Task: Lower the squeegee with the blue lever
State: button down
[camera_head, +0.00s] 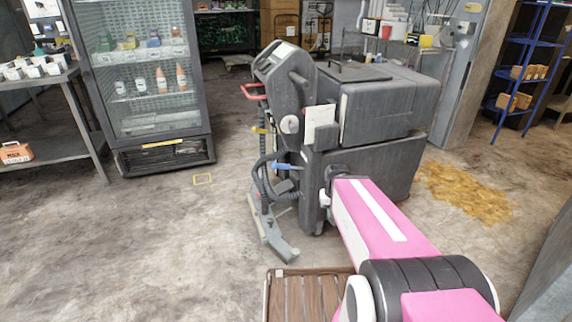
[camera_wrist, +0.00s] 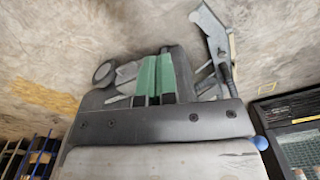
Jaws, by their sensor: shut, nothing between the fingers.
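The floor scrubber (camera_head: 365,110) is a dark grey machine in the middle of the head view. Its grey squeegee (camera_head: 272,236) is at the machine's lower left, near the floor; in the wrist view it shows at the upper right (camera_wrist: 213,38). The blue lever (camera_head: 284,166) sticks out above the squeegee. A blue knob, seemingly this lever, shows in the wrist view (camera_wrist: 260,142), at the right end of my gripper's dark body. My gripper (camera_wrist: 157,78) has its green fingers together and empty, apart from the lever. My arm hides most of it in the head view.
A glass-door fridge (camera_head: 145,75) stands at the left, beside a metal table (camera_head: 60,115). A slatted wooden pallet (camera_head: 305,295) lies in front. Ochre debris (camera_head: 465,192) covers the floor at right. Bare floor lies left of the scrubber.

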aim_at(281, 165)
jog(key=w+a+r+n+t+y, duration=0.1)
jog(key=w+a+r+t+y, duration=0.1)
jog(key=w+a+r, duration=0.3)
jog(key=w+a+r+n+t+y, duration=0.1)
jog(key=w+a+r+t+y, duration=0.2)
jog(key=w+r, duration=1.1)
jog(key=w+a, duration=0.2)
jog(key=w, duration=0.1)
jog(key=shift+w+r, duration=0.2)
jog(key=shift+w, duration=0.15)
jog(key=shift+a+f, duration=0.1)
jog(key=shift+a, duration=0.05)
jog(key=x, duration=2)
jog(key=shift+w, duration=0.2)
jog(key=shift+n, duration=0.3)
